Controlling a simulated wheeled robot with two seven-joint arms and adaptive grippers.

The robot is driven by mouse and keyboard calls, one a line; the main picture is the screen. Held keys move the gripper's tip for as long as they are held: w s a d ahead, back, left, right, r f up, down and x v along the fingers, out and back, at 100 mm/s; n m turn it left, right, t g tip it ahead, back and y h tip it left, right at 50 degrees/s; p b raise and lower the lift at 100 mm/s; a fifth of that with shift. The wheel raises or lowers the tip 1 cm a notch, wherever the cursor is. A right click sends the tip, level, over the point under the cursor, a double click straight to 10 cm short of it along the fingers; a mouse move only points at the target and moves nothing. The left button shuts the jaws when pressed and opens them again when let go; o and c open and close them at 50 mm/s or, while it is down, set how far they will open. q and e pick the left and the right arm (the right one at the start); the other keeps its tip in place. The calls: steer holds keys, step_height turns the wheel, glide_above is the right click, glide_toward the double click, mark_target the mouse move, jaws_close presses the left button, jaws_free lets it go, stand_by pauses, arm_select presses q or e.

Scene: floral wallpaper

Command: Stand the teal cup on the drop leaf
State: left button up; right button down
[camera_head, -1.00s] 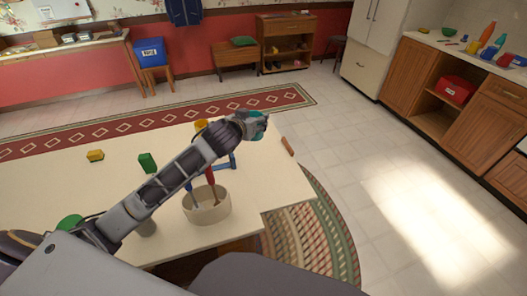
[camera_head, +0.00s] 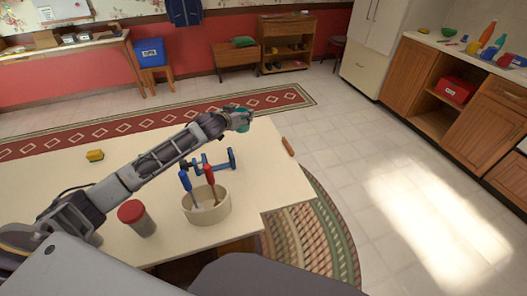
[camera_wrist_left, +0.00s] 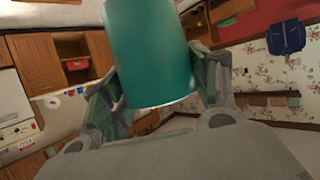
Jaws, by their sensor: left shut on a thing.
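The teal cup (camera_head: 244,126) is in my left gripper (camera_head: 240,119), over the far right part of the table in the head view. In the left wrist view the teal cup (camera_wrist_left: 152,55) fills the space between the two fingers of my left gripper (camera_wrist_left: 160,90), which are shut on its sides. The pale drop leaf (camera_head: 284,182) forms the right end of the table. The cup is near the leaf's far edge; the gap beneath it cannot be judged. My right gripper is not in view.
A cream bowl (camera_head: 216,217) holding tools, a blue clamp (camera_head: 220,165) and a red-lidded jar (camera_head: 142,226) stand left of the leaf. A yellow block (camera_head: 95,155) lies farther left. A brown piece (camera_head: 288,146) is at the leaf's right edge. The leaf's middle looks clear.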

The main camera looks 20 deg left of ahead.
arm_select(q)
steer(key=f, duration=0.3)
steer(key=shift+w+a+f, duration=0.2)
steer(key=shift+a+f, duration=0.05)
steer(key=shift+f, duration=0.15)
steer(key=shift+d+r+m+h, duration=0.2)
steer(key=shift+d+m+h, duration=0.2)
steer(key=shift+d, duration=0.1)
steer(key=shift+w, duration=0.1)
steer(key=shift+r, duration=0.1)
